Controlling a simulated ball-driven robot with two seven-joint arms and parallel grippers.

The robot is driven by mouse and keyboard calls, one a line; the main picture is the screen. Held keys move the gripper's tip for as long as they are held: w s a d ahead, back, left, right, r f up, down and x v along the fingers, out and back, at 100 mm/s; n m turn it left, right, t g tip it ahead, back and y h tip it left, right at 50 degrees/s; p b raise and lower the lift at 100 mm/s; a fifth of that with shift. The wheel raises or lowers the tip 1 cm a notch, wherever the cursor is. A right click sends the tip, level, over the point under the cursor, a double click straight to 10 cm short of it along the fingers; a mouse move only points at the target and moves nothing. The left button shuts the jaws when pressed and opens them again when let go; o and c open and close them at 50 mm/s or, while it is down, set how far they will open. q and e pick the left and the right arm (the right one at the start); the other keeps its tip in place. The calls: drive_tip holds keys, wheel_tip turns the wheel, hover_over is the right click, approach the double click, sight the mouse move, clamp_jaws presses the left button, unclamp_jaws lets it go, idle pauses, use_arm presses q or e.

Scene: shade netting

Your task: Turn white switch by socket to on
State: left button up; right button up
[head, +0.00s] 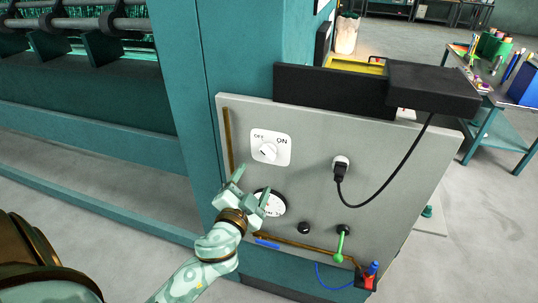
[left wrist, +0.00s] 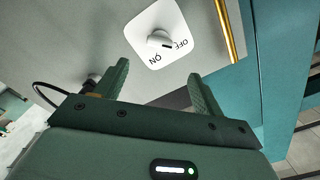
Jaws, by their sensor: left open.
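The white switch (head: 270,148) is a square plate with a round knob, marked OFF at left and ON at right, on the grey panel (head: 400,165). In the left wrist view the switch (left wrist: 160,38) appears upside down, and a dark mark on its knob is on the OFF side. The socket (head: 341,161) to its right holds a black plug with a cord. My left gripper (head: 252,186) is open and empty, below the switch and apart from it. Its fingers (left wrist: 159,72) point toward the plate in the left wrist view. My right gripper is not in view.
A round white dial (head: 270,203) is partly hidden behind my left gripper. A brass rod (head: 228,140) runs along the panel's left edge. A black knob (head: 304,228) and green lever (head: 341,240) are lower right. A black box (head: 430,85) overhangs the top; its cord loops down.

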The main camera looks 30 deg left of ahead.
sight(268, 155)
use_arm(q)
drive_tip(key=x, duration=1)
drive_tip(key=shift+w+d+p, duration=0.1)
drive_tip(key=shift+w+p, duration=0.25)
drive_tip(key=shift+w, duration=0.05)
drive_tip(key=c, duration=1)
